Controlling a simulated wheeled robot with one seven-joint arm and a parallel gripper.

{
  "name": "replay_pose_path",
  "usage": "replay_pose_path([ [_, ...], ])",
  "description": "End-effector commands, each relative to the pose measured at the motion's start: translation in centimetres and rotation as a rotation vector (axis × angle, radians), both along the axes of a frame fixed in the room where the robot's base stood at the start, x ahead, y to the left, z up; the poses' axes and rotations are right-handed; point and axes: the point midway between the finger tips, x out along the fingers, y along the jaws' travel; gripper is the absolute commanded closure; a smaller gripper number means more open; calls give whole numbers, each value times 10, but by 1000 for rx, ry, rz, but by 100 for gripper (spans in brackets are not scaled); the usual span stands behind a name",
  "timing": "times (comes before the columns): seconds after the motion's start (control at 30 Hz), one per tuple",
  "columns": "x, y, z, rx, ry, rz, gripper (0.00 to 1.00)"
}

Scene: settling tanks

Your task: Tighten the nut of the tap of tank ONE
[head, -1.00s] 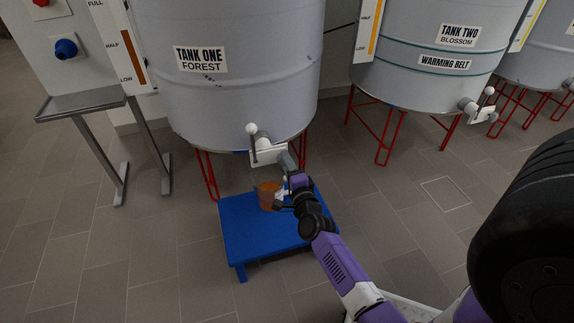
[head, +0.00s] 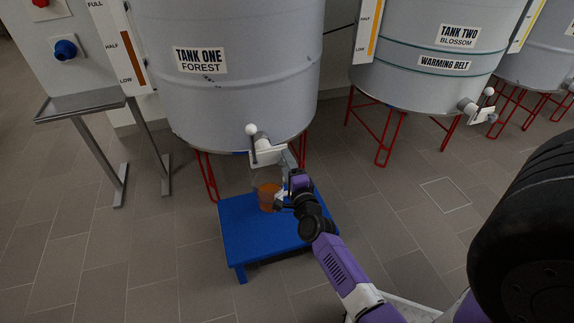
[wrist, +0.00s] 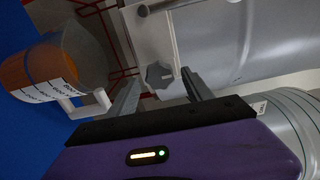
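The tank ONE (head: 250,90) tap (head: 263,150) has a white plate and a lever with a ball end, low on the tank's front. In the wrist view the nut (wrist: 159,75), a small grey lobed knob, sits on the white tap plate (wrist: 150,35). My gripper (wrist: 160,77) is open, with one finger to each side of the nut in the picture. I cannot tell whether the fingertips reach around it; no contact shows. In the head view my gripper (head: 290,172) is just below the tap, its fingers partly hidden.
A clear jug (head: 266,198) with amber liquid stands on the blue stand (head: 240,235) below the tap, close beside my gripper. In the wrist view the jug (wrist: 55,65) and its white handle are near the left finger. Red tank legs (head: 207,178) stand behind.

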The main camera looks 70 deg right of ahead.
Motion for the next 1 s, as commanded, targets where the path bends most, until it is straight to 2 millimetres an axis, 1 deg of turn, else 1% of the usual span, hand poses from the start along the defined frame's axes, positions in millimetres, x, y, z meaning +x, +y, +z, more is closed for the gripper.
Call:
replay_pose_path([
  [0.13, 0, 1, 1, -1, 1, 1, 41],
  [0.23, -4, 6, 1, 0, 1, 2, 41],
  [0.6, -41, 49, 1, 2, 3, 2, 41],
  [0.7, -47, 56, 1, 0, 0, 1, 41],
  [0.8, -50, 59, 0, 0, 0, 1, 41],
  [1.0, -51, 60, 0, 0, 0, 0, 41],
])
